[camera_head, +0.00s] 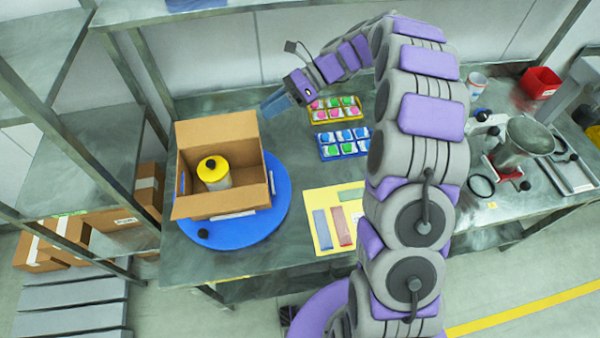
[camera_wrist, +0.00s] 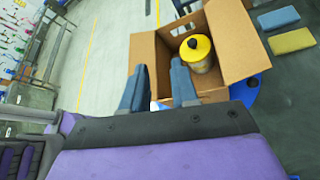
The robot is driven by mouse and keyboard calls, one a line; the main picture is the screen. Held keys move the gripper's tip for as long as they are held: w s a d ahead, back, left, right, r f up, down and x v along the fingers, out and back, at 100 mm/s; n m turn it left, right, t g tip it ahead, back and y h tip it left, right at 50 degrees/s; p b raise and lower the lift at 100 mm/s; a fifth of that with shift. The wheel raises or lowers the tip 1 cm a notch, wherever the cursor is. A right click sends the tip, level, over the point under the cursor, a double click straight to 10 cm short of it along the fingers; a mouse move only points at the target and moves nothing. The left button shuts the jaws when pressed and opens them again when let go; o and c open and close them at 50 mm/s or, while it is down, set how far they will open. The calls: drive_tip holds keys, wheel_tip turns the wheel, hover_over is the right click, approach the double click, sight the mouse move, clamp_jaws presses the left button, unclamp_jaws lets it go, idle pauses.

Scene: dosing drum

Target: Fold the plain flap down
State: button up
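An open cardboard box (camera_head: 243,188) stands on a blue round turntable (camera_head: 272,208). Its back flap (camera_head: 215,130) stands up, and its front flap (camera_head: 205,207) leans outward. In the wrist view a wide flap (camera_wrist: 237,38) rises on the right and another (camera_wrist: 143,52) on the left. I cannot tell which flap is the plain one. A yellow-lidded container (camera_head: 213,171) stands inside the box, also seen in the wrist view (camera_wrist: 197,53). My gripper (camera_head: 272,104) is above and behind the box's right back corner. Its fingers (camera_wrist: 157,85) are apart, with no object visibly held.
Yellow and blue trays of coloured pieces (camera_head: 337,109) (camera_head: 343,143) lie right of the box. A yellow board (camera_head: 321,225) with coloured strips lies at the front. A metal shelf (camera_head: 95,150) stands left. Lab equipment (camera_head: 522,142) and a red bin (camera_head: 540,82) are far right.

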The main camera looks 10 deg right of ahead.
drive_tip(key=s+d+r+n+h, duration=0.1)
drive_tip(key=s+n+h, duration=0.2)
drive_tip(key=s, duration=0.8)
drive_tip(key=s+d+r+n+h, duration=0.2)
drive_tip(key=s+n+h, duration=0.2)
drive_tip(key=s+n, duration=0.4)
drive_tip(key=shift+s+d+r, duration=0.2)
drive_tip(key=shift+s+d, duration=0.1)
drive_tip(key=shift+s, duration=1.65)
